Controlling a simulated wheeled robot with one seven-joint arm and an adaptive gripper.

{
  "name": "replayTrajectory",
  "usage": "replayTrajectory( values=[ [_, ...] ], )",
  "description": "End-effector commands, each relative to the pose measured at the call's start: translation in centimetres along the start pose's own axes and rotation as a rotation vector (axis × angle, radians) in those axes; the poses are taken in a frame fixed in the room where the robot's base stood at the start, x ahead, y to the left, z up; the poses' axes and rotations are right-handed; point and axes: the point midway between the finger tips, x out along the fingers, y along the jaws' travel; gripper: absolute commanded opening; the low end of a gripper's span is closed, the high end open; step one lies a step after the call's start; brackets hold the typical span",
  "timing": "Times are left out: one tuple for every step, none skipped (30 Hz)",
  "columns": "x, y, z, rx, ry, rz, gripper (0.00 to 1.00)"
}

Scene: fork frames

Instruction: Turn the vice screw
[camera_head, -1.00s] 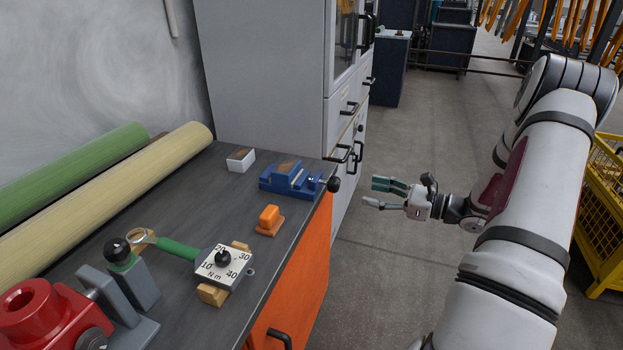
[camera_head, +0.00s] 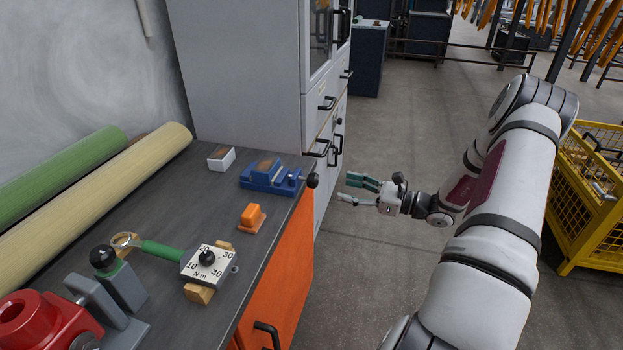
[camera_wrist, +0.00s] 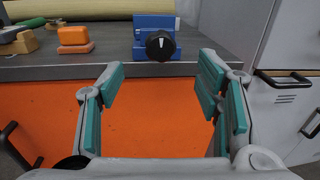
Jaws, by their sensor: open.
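The blue vice (camera_head: 271,177) sits at the far right edge of the workbench. Its screw ends in a round black knob (camera_head: 312,180) that sticks out past the bench edge. In the wrist view the knob (camera_wrist: 160,45) faces me with a white mark near its top, and the blue vice (camera_wrist: 154,22) shows behind it. My gripper (camera_head: 354,189) is open and empty, to the right of the knob and apart from it. In the wrist view its teal-padded fingers (camera_wrist: 160,85) stand wide apart, with the knob ahead, between and beyond them.
The dark bench top (camera_head: 185,225) also holds an orange block (camera_head: 251,217), a white box (camera_head: 221,159), a torque tool (camera_head: 207,262) and a red part (camera_head: 40,322). A grey cabinet (camera_head: 245,75) stands behind. A yellow crate (camera_head: 590,200) is at right; floor between is clear.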

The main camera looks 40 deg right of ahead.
Motion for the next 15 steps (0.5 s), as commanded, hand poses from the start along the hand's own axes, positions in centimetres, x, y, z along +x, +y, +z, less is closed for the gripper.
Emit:
replayTrajectory(
  values=[
    [1.1,0.1,0.0,0.0,0.0,0.004,0.59],
    [1.7,0.1,-0.1,0.001,0.0,0.002,0.59],
    [2.5,0.1,0.0,0.001,0.0,0.004,0.59],
    [3.1,0.1,0.0,0.001,-0.001,0.004,0.59],
    [3.7,0.1,0.0,0.002,-0.001,0.003,0.59],
    [4.5,0.1,-0.1,0.001,0.0,0.003,0.59],
    [5.1,0.1,-0.1,0.002,0.0,0.004,0.59],
    [5.7,0.1,-0.1,0.002,0.0,0.003,0.59],
    [6.4,0.1,-0.1,0.001,0.0,0.003,0.59],
    [7.0,0.1,-0.1,0.001,0.0,0.003,0.59],
    [7.5,0.1,-0.1,0.001,0.0,0.003,0.59],
    [8.1,0.1,-0.1,0.001,0.0,0.002,0.59],
    [8.5,0.1,-0.1,0.001,0.0,0.002,0.59],
    [8.9,0.1,-0.1,0.001,0.001,0.002,0.59],
    [9.4,0.0,-0.1,0.0,0.001,0.001,0.59]
  ],
)
